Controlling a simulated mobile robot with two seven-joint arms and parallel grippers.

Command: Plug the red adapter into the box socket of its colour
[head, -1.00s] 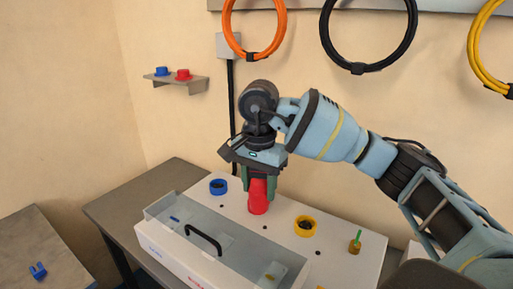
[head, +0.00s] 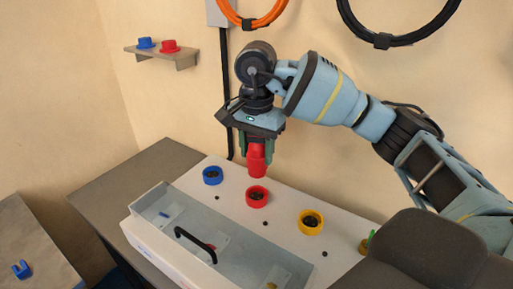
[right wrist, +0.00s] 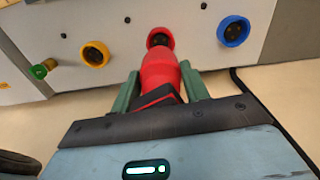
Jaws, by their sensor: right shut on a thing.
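The red adapter (head: 257,160) is held upright in my right gripper (head: 256,148), its lower end hanging above the red socket (head: 257,197) on the pale box (head: 285,205). A gap shows between adapter and socket in the head view. In the right wrist view the green fingers clasp both sides of the adapter (right wrist: 157,72), and the red socket (right wrist: 160,37) shows just beyond its tip, partly covered. The red socket is a ring with a dark inside. My left gripper is not in view.
A blue socket (head: 212,175) and a yellow socket (head: 310,222) flank the red one. A clear cover with a black handle (head: 196,243) is at the box front. A wall shelf (head: 170,57) holds a blue and a red piece. A blue part (head: 22,269) lies on the left table.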

